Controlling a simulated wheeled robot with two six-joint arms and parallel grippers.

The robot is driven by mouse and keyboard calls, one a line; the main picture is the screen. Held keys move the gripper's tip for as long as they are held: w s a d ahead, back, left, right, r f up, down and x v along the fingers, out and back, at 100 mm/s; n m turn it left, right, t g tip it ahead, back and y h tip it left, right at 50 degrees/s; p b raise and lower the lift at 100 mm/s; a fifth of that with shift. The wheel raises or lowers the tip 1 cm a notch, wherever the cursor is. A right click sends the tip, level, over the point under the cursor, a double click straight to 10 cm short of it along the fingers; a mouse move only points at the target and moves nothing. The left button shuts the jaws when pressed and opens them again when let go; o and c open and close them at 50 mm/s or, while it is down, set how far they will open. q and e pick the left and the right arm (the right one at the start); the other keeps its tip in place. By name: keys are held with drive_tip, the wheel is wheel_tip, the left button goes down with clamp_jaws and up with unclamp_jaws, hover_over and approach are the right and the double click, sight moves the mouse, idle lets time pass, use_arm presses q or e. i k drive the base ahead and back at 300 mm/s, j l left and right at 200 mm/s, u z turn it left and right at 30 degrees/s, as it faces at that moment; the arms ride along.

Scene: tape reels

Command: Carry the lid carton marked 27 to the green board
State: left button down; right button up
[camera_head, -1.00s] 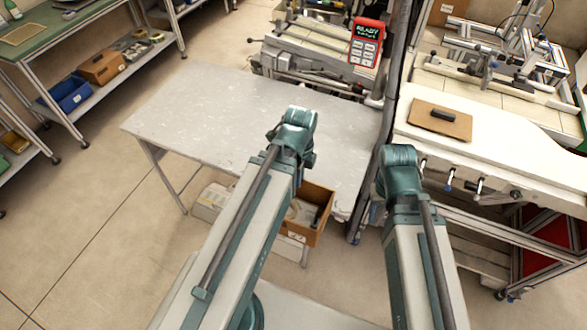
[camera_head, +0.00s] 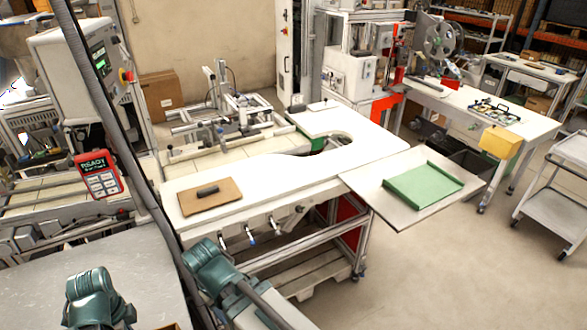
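No carton with a readable 27 shows. A flat green board (camera_head: 423,186) with a raised edge lies on a grey side plate at the right end of the white bench. The teal joints of my two arms show at the bottom left. Neither gripper's fingers are in view.
The white bench (camera_head: 290,167) carries a brown board (camera_head: 209,196) with a dark block. A yellow box (camera_head: 500,143) is at the right table's corner. A brown carton (camera_head: 161,94) stands at the back left. A dark post rises beside my arms. Open floor lies at the lower right.

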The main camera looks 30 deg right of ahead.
sight(423, 185)
drive_tip(key=l+z, duration=0.9)
drive_tip(key=i+l, duration=0.1)
drive_tip(key=l, duration=0.45)
drive_tip(key=l+z, duration=0.15)
drive_tip(key=l, duration=0.4)
drive_tip(key=i+l, duration=0.15)
drive_tip(key=l, duration=0.35)
drive_tip(key=z, duration=0.05)
